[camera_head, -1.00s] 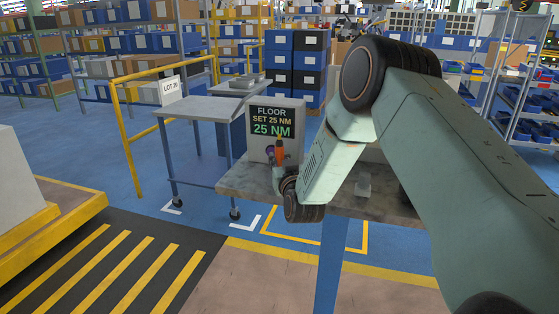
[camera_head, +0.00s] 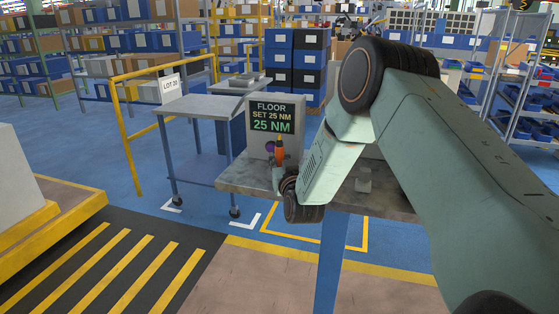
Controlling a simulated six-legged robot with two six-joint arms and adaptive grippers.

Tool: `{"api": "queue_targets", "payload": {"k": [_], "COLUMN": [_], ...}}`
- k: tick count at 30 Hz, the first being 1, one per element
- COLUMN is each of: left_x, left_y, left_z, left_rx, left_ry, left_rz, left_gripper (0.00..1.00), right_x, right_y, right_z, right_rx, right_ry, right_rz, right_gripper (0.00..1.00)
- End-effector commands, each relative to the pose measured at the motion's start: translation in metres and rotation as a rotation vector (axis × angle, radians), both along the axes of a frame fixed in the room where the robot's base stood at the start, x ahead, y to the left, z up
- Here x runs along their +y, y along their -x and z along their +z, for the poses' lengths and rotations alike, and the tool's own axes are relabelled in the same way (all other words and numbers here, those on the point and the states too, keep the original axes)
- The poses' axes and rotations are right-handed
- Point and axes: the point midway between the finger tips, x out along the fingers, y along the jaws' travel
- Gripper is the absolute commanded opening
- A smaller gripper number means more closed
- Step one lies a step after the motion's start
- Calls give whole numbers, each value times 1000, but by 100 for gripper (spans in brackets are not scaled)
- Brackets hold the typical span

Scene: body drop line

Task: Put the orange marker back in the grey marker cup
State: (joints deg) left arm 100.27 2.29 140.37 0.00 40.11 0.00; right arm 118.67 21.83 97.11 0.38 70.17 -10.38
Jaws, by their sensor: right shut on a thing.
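The orange marker (camera_head: 280,146) stands roughly upright in front of the grey display box. My right gripper (camera_head: 280,168) is shut on its lower part, and the wrist hides much of the fingers. A small light grey thing (camera_head: 363,182), which looks like the grey marker cup, stands on the workbench (camera_head: 240,177) to the right of my wrist. It is apart from the marker, and its opening is too small to make out. My left gripper is not in view.
The grey display box (camera_head: 254,141) reads 25 NM and stands close behind the marker. My right arm covers much of the bench's right side. A grey cart (camera_head: 202,108) stands behind left, beside a yellow rail (camera_head: 128,140). Floor in front is clear.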

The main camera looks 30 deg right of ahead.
Motion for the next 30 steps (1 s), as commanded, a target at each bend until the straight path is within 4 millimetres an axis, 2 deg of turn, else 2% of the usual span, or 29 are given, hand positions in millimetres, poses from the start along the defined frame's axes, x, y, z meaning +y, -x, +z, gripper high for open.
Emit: {"api": "queue_targets", "payload": {"k": [5, 6, 15, 23, 30], "left_x": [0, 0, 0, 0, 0], "left_y": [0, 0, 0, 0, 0], "left_z": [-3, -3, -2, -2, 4], "left_rx": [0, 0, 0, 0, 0], "left_ry": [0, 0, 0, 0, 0], "left_rz": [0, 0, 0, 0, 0], "left_gripper": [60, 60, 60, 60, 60], "right_x": [0, 0, 0, 0, 4], "right_y": [0, 0, 0, 0, 12], "right_z": [-4, -3, -3, -3, -2], "right_rx": [0, -1, -1, 0, 1], "right_ry": [0, 0, 0, 0, 0], "right_rz": [0, 0, 0, 0, 0], "right_gripper": [0, 23, 47, 47, 47]}}
